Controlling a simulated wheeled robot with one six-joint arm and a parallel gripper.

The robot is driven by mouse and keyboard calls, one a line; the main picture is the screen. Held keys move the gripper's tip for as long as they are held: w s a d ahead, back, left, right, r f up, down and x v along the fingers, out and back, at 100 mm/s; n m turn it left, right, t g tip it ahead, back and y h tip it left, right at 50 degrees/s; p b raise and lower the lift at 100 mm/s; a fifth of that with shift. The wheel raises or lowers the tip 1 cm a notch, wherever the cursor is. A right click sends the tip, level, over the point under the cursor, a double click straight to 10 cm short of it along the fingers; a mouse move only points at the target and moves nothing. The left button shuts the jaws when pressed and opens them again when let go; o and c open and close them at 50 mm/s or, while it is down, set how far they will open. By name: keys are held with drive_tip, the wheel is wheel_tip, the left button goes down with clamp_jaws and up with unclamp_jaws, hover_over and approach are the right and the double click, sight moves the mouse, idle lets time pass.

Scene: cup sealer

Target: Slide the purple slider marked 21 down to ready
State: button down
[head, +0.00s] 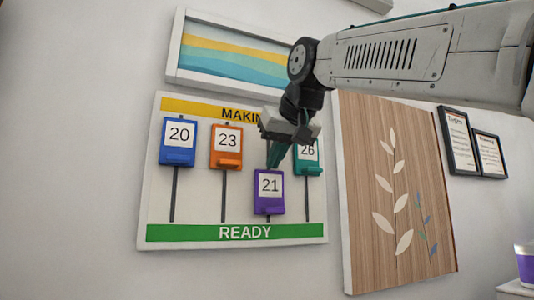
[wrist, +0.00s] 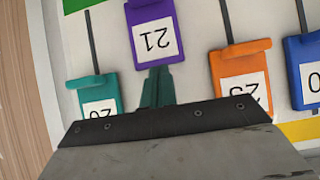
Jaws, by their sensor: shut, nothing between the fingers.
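The purple slider marked 21 (head: 269,205) sits low on its track on the white board, just above the green READY band (head: 230,232). It is lower than the other sliders. In the wrist view the purple slider (wrist: 153,32) appears upside down, with the green band (wrist: 75,5) at the top left. My gripper (head: 274,163) is shut and empty, its fingertips just above the top of the purple slider. In the wrist view the fingertips (wrist: 157,78) meet or nearly meet the slider's top edge; I cannot tell if they touch.
Blue slider 20 (head: 177,142), orange slider 23 (head: 227,147) and a teal slider (head: 308,156) sit higher on their tracks, the teal one close beside my gripper. A wooden leaf panel (head: 365,220) stands right of the board. A striped picture (head: 225,50) hangs above.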

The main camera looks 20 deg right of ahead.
drive_tip(key=shift+f+v, duration=0.25)
drive_tip(key=shift+v, duration=2.7)
drive_tip(key=shift+s, duration=0.15)
drive_tip(key=v, duration=0.8)
wheel_tip(320, 180, down, 28)
drive_tip(key=s+d+g, duration=0.1)
drive_tip(key=d+g, duration=0.1)
drive_tip(key=g, duration=0.3)
drive_tip(key=s+f+g, duration=0.1)
drive_tip(key=s+f, duration=0.3)
drive_tip(key=f, duration=0.5)
drive_tip(key=s+f+g, duration=0.2)
drive_tip(key=s+f, duration=0.1)
drive_tip(key=f, duration=0.6)
drive_tip(key=s+f+g, duration=0.1)
drive_tip(key=s+f, duration=0.3)
drive_tip(key=f, duration=0.5)
drive_tip(key=shift+s+g, duration=0.3)
